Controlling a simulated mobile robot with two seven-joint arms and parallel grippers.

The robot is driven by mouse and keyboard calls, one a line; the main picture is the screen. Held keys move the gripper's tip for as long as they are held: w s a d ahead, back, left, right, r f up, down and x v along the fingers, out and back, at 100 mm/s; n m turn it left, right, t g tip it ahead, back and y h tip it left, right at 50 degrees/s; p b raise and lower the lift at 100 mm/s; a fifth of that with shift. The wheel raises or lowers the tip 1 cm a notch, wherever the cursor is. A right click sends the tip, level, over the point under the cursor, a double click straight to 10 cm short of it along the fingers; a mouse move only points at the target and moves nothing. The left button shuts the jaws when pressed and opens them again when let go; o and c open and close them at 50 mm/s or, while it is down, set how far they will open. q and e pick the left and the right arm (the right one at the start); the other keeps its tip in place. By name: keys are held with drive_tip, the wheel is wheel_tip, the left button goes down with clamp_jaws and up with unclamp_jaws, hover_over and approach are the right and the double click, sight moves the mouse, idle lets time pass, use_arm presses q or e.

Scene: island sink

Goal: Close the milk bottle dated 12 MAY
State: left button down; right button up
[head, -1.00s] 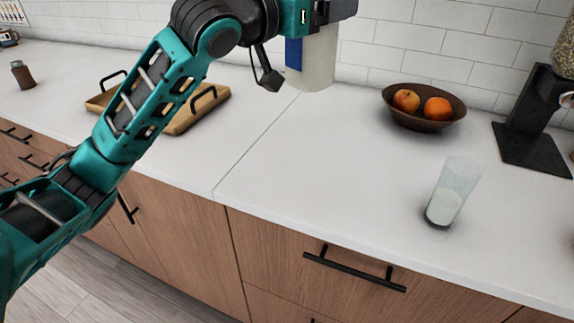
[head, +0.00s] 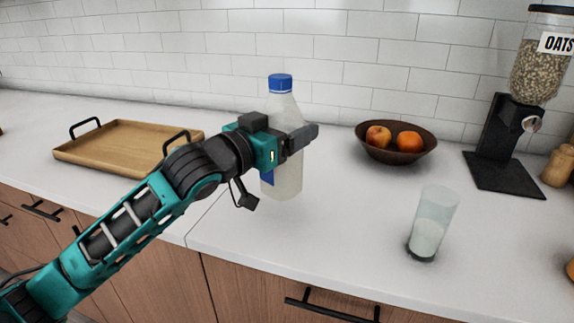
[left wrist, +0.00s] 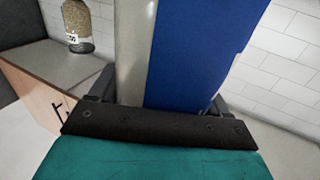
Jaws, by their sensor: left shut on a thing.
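A milk bottle (head: 285,182) with a blue cap (head: 280,83) on its neck stands upright at the middle of the head view. My left gripper (head: 299,138) is shut around the bottle's body at mid height. The bottle's blue label (head: 267,179) is partly hidden by the gripper, and no date can be read. In the left wrist view the label (left wrist: 200,50) fills the space between the fingers beside the pale bottle wall (left wrist: 132,50). I cannot tell whether the bottle's base touches the counter. My right gripper is not in view.
A glass with a white drink (head: 430,235) stands at the right front. A fruit bowl (head: 375,150) is behind it, and an oats dispenser (head: 495,150) is at far right. A wooden tray (head: 90,155) lies at left. The white counter (head: 320,235) is clear between bottle and glass.

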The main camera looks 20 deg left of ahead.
sight(282, 183)
use_arm(q)
drive_tip(key=shift+f, duration=0.85)
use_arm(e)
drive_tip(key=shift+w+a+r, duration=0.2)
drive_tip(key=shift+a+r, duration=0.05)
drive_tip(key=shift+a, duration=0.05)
use_arm(q)
drive_tip(key=shift+f, duration=0.1)
wheel_tip(282, 183, down, 4)
drive_tip(key=shift+r+b, duration=0.2)
drive_tip(key=shift+b, duration=0.3)
drive_tip(key=shift+f, duration=0.25)
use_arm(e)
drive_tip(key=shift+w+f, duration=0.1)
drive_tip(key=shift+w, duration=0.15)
use_arm(q)
unclamp_jaws()
drive_tip(key=shift+f, duration=0.1)
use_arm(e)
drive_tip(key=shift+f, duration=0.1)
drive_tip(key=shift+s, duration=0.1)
